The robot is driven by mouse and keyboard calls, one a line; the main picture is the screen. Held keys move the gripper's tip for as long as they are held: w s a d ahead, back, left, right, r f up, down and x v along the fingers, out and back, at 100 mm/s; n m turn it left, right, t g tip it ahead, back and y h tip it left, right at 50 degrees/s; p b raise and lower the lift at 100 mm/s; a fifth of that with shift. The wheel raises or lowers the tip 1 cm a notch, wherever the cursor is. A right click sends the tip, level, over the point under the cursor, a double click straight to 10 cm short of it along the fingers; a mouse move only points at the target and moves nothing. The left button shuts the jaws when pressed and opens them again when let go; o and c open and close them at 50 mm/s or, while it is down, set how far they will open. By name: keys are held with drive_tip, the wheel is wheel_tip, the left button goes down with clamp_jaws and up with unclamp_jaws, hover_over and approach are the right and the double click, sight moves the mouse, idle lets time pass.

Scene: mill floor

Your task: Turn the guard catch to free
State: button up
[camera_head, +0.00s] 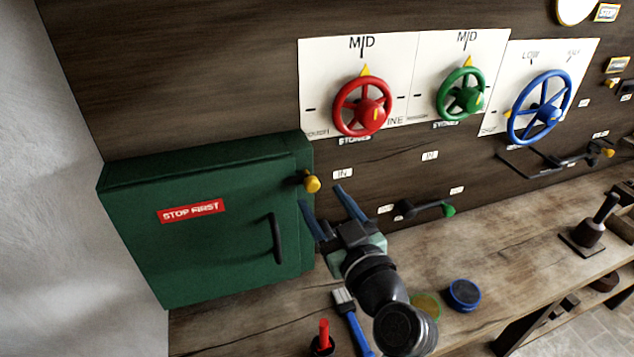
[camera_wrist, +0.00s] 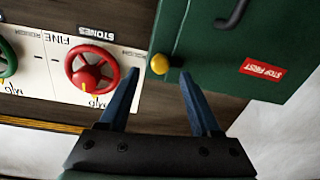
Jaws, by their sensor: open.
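The guard catch is a yellow knob (camera_head: 312,184) at the upper right edge of the green guard box (camera_head: 150,255), which carries a red "STOP FIRST" label. The box door looks closed. My gripper (camera_head: 328,196) is open, with its two blue fingers pointing toward the catch and the panel. In the wrist view, the yellow knob (camera_wrist: 160,63) lies ahead of the fingertips, roughly between them and nearer the left one. My gripper (camera_wrist: 162,78) holds nothing, and a gap to the knob seems to remain. I cannot read a catch position mark.
Red (camera_head: 362,106), green (camera_head: 461,94) and blue (camera_head: 540,107) handwheels are on the wall panel to the right. A green-tipped lever (camera_head: 430,208) is below them. A blue-handled brush (camera_head: 352,320), a red-handled item (camera_head: 323,338) and a blue-rimmed tin (camera_head: 464,294) are on the bench.

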sight(313, 187)
drive_tip(key=shift+p+x, duration=0.35)
drive_tip(key=shift+x, duration=1.4)
clamp_jaws()
